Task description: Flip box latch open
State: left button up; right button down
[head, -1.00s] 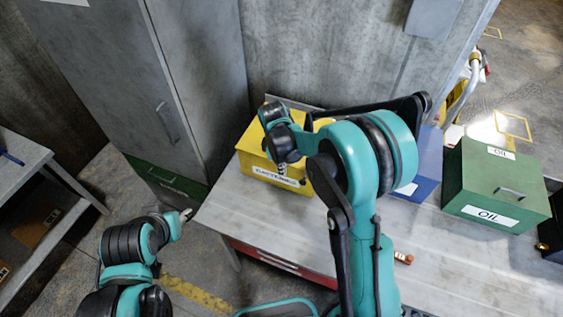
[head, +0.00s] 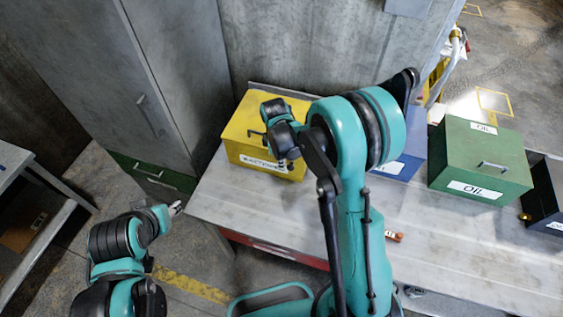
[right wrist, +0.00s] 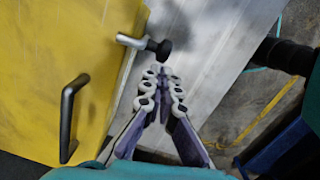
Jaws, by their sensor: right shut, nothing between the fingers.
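A yellow box (head: 236,130) labelled as batteries stands at the left end of the metal table. In the right wrist view the yellow box (right wrist: 55,35) fills the left side, with a dark bar handle (right wrist: 70,115) on its face. A metal latch with a black knob (right wrist: 150,45) sticks out at the box's edge. My right gripper (right wrist: 163,72) is shut and empty, its fingertips just below the knob in the picture; I cannot tell whether they touch. In the head view my right gripper (head: 283,162) is at the box's front right. My left gripper (head: 177,208) is low, left of the table.
A blue box (head: 403,165) is partly hidden behind my right arm. A green oil box (head: 455,155) and a dark box (head: 550,185) stand further right on the table (head: 470,245). A small orange item (head: 394,237) lies near the front. A grey cabinet (head: 165,80) stands behind left.

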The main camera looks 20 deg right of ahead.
jog(key=shift+s+d+r+t+y+b, duration=0.15)
jog(key=shift+s+d+t+y+b, duration=0.15)
jog(key=shift+d+t+y+b, duration=0.3)
jog(key=shift+s+d+t+y+b, duration=0.5)
jog(key=shift+y+b, duration=0.3)
jog(key=shift+y, duration=0.2)
jog(key=s+d+f+t+y+b, duration=0.4)
jog(key=y+b, duration=0.5)
jog(key=b, duration=1)
jog(key=d+t, duration=0.2)
jog(key=shift+f+t, duration=0.3)
jog(key=shift+f, duration=0.05)
jog(key=shift+b, duration=0.35)
